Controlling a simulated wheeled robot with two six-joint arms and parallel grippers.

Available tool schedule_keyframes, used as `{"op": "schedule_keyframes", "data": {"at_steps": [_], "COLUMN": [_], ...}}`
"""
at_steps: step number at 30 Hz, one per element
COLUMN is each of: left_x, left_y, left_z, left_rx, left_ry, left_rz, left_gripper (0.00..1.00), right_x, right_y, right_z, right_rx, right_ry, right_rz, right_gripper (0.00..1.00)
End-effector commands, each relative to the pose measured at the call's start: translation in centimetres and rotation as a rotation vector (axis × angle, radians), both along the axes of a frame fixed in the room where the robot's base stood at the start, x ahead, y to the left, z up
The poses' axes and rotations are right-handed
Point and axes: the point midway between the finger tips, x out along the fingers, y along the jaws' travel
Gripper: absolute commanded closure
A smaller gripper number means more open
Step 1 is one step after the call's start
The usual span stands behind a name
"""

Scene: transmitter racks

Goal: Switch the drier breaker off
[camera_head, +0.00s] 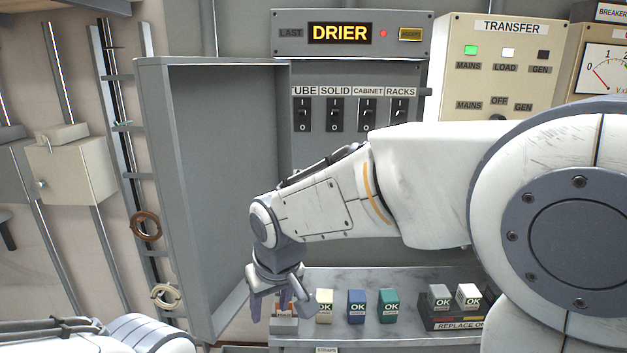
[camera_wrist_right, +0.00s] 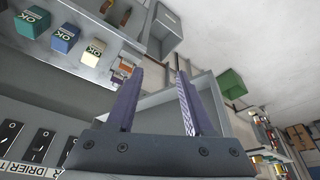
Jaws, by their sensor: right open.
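The breaker panel (camera_head: 350,140) stands behind my right arm, with switches labelled TUBE, SOLID, CABINET and RACKS. A grey open door or box side (camera_head: 222,175) covers the panel's left end, so no drier switch shows in the head view. A DRIER label (camera_wrist_right: 40,170) shows at the lower left of the right wrist view, beside several black switches (camera_wrist_right: 42,146); which one it names is unclear. A display (camera_head: 340,33) reads DRIER. My right gripper (camera_head: 280,312) is open and empty, low over the shelf's left end; its fingers also show in the right wrist view (camera_wrist_right: 160,72).
A shelf (camera_head: 400,275) under the panel holds cream (camera_head: 325,308), blue (camera_head: 356,308) and green (camera_head: 388,307) blocks, and a tray (camera_head: 455,318) with two more. A TRANSFER box (camera_head: 503,60) hangs at the right. My left forearm shows at the lower left.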

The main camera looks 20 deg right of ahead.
Motion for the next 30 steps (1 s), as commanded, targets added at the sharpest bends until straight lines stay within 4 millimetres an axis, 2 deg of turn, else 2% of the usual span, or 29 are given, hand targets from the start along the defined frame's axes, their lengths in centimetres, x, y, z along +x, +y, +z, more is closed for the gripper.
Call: {"op": "schedule_keyframes", "data": {"at_steps": [1, 3, 6, 9, 12, 15, 20, 30], "left_x": [0.0, 0.0, 0.0, 0.0, 0.0, 0.0, 0.0, 0.0], "left_y": [0.0, 0.0, 0.0, 0.0, 0.0, 0.0, 0.0, 0.0], "left_z": [2.2, 3.5, 5.0, 6.0, 6.6, 6.9, 7.5, 10.1], "left_rx": [0.000, -0.001, -0.001, 0.000, 0.000, 0.000, 0.000, 0.000], "left_ry": [0.000, -0.001, -0.001, 0.000, 0.000, 0.000, 0.000, 0.000], "left_rz": [0.000, 0.000, 0.001, 0.001, 0.001, 0.001, 0.001, 0.002], "left_gripper": [1.00, 1.00, 1.00, 1.00, 1.00, 1.00, 1.00, 1.00], "right_x": [5.1, 11.4, 18.5, 23.3, 26.1, 27.4, 28.7, 32.8], "right_y": [-1.9, -5.1, -10.4, -15.5, -19.1, -21.0, -21.6, -22.6], "right_z": [2.9, 5.4, 8.3, 10.3, 11.6, 12.0, 11.2, 7.0], "right_rx": [0.004, 0.011, 0.012, 0.009, 0.006, 0.003, 0.003, 0.005], "right_ry": [-0.060, -0.150, -0.267, -0.358, -0.421, -0.452, -0.460, -0.458], "right_rz": [-0.093, -0.205, -0.341, -0.443, -0.507, -0.537, -0.544, -0.541], "right_gripper": [0.47, 0.47, 0.47, 0.47, 0.47, 0.47, 0.47, 0.47]}}
